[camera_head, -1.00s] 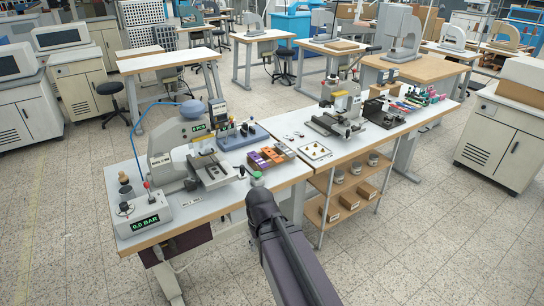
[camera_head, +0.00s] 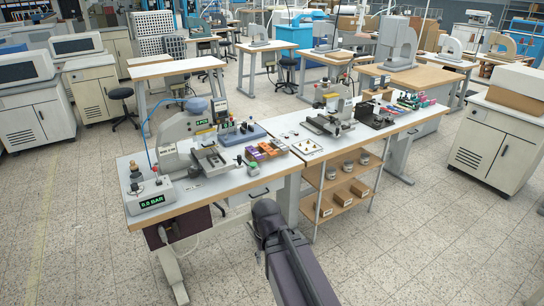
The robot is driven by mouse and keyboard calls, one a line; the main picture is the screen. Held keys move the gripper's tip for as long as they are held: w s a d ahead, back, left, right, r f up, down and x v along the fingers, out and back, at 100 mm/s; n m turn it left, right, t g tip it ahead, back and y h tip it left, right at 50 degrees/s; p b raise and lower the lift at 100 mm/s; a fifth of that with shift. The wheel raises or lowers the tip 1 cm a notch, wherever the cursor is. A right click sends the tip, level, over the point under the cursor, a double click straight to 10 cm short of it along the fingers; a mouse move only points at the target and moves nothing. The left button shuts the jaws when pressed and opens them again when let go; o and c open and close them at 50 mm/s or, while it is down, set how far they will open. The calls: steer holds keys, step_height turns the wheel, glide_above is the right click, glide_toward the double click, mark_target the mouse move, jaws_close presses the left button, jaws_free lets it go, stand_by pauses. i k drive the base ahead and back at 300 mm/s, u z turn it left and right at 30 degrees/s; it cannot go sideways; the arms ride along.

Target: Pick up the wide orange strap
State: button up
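The orange strap pieces (camera_head: 269,149) lie in a small group near the front edge of the left work table (camera_head: 230,186). A purple piece (camera_head: 252,154) is on their left and a greyish one on their right. They are too small to tell which is the wide orange strap. My dark arm (camera_head: 290,262) rises from the bottom middle, with its rounded top below the table's front edge. My gripper does not show, so its fingers and anything in them are hidden.
A stamping press (camera_head: 190,150) stands left of the straps, with a pressure box (camera_head: 150,196) at the table's left end. A small greenish item (camera_head: 253,168) is just in front of the straps. A second press (camera_head: 332,108) stands to the right. The floor in front is clear.

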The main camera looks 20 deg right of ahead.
mark_target(267, 148)
steer(key=k, duration=0.7)
steer(key=z, duration=0.55)
steer(key=i, duration=2.1)
steer(key=u, duration=0.4)
